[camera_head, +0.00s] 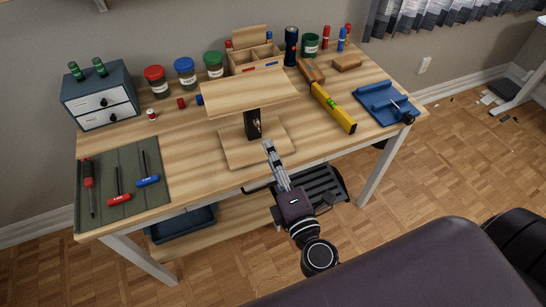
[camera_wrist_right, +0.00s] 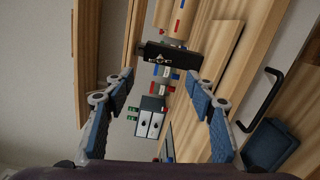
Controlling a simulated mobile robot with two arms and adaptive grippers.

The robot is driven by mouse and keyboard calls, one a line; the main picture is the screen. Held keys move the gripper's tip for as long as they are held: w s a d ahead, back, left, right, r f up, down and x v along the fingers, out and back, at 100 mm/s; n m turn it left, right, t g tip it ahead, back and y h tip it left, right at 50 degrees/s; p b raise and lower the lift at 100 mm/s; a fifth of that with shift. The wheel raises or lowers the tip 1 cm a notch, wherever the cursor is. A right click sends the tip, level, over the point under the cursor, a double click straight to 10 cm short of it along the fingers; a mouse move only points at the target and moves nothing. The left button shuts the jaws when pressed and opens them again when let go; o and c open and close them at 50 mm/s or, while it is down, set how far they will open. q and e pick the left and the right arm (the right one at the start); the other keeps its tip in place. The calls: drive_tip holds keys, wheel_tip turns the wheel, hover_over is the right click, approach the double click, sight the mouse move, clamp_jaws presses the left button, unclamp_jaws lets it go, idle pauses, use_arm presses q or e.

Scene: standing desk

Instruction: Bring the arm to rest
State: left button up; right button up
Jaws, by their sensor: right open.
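My right gripper (camera_head: 268,147) reaches in from the bottom of the head view, in front of the desk's near edge. Its fingertips are close in the picture to the dark post (camera_head: 253,124) of a wooden stand (camera_head: 255,92). In the right wrist view the gripper (camera_wrist_right: 167,88) shows its two fingers spread wide with nothing between them. The post's dark block (camera_wrist_right: 165,56) shows beyond the fingertips there. I cannot tell the exact gap to it. My left gripper is not in view.
A black handle-like bar (camera_wrist_right: 262,100) shows near the right finger in the wrist view.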

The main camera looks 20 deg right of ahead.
drive_tip(key=s+f+m+g, duration=0.2)
drive_tip(key=s+f+g, duration=0.1)
drive_tip(key=f, duration=0.8)
drive_tip(key=s+d+f+m+g, duration=0.1)
drive_tip(key=s+f+m+g, duration=0.15)
drive_tip(key=f, duration=0.95)
drive_tip(key=s+f+m+g, duration=0.2)
drive_tip(key=s+f+g, duration=0.1)
drive_tip(key=f, duration=0.8)
drive_tip(key=s+d+f+m+g, duration=0.2)
drive_tip(key=s+f+m, duration=0.1)
drive_tip(key=s+f, duration=0.4)
drive_tip(key=s+d+f+m+g, duration=0.1)
drive_tip(key=s+f+m+g, duration=0.2)
drive_tip(key=s+f, duration=0.4)
drive_tip(key=s+d+f+m+g, duration=0.2)
drive_tip(key=s+f, duration=0.5)
drive_tip(key=s, duration=0.9)
drive_tip(key=m+g, duration=0.1)
drive_tip(key=m, duration=0.1)
drive_tip(key=shift+s+d+f+m+y, duration=0.25)
drive_tip(key=shift+d+f+m+y, duration=0.05)
drive_tip(key=shift+d+f+m, duration=0.05)
